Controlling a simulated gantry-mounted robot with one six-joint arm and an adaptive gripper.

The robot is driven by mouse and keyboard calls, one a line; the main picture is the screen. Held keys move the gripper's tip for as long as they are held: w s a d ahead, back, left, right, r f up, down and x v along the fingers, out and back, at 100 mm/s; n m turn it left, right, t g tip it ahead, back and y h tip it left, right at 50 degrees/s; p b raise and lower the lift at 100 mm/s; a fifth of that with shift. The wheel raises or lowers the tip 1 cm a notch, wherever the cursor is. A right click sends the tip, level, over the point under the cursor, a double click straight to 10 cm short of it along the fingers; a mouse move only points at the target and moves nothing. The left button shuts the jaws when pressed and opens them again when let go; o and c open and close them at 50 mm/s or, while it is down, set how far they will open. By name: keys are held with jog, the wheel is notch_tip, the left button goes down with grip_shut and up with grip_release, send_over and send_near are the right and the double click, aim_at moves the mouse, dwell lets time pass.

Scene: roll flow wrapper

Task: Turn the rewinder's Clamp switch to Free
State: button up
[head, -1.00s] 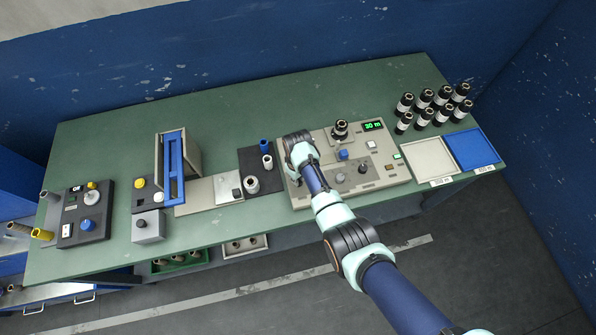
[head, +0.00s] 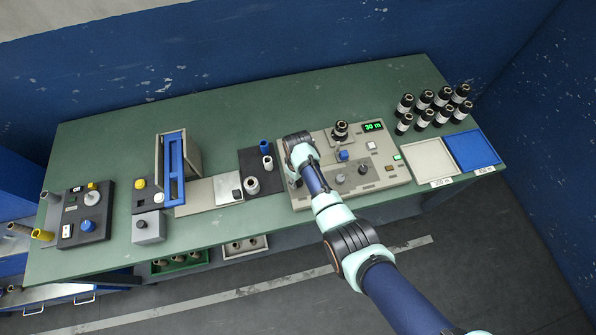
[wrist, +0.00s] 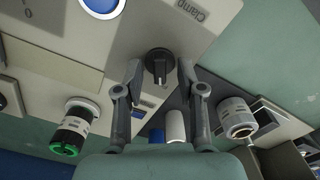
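The rewinder (head: 323,191) is a beige console with a lit green "30 m" display, on the right half of the bench. The Clamp switch (wrist: 158,60) is a round black knob with a light pointer mark, beside a "Clamp" label that reads upside down in the wrist view. The pointer mark lies toward the bottom of that view. My gripper (wrist: 158,72) is open, with one finger on each side of the knob and a small gap showing on both sides. Whether the fingertips are level with the knob is unclear. In the head view my arm hides the switch.
A blue button (wrist: 101,4) sits near the knob. A black roll (wrist: 72,134) with a green ring, a white roll (wrist: 236,116) and a white core (wrist: 175,126) stand nearby. Several black rolls (head: 424,99) and two trays (head: 430,160) are at the right.

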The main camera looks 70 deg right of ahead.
notch_tip(320, 180, up, 12)
dwell(0.3)
dwell(0.5)
jog(key=w+a+r+n+t+h, duration=0.1)
jog(key=w+a+r+t, duration=0.15)
jog(key=w+a, duration=0.35)
jog(key=w+a+r+n+t+h, duration=0.1)
jog(key=w+a+r+t, duration=0.2)
jog(key=a, duration=0.5)
jog(key=w+a+r+n+t+h, duration=0.1)
jog(key=w+a+r, duration=0.4)
jog(key=a, duration=0.1)
jog(key=a+r+n+t+y, duration=0.1)
jog(key=a+r+t, duration=0.2)
jog(key=a+r, duration=0.55)
jog(key=s+a+r+n+t+y, duration=0.1)
jog(key=s+a+r+t+y, duration=0.2)
jog(key=a, duration=0.8)
notch_tip(320, 180, up, 20)
jog(key=s+h+p, duration=0.1)
jog(key=p, duration=1.7)
jog(key=shift+s+d, duration=0.15)
jog(key=shift+s, duration=0.1)
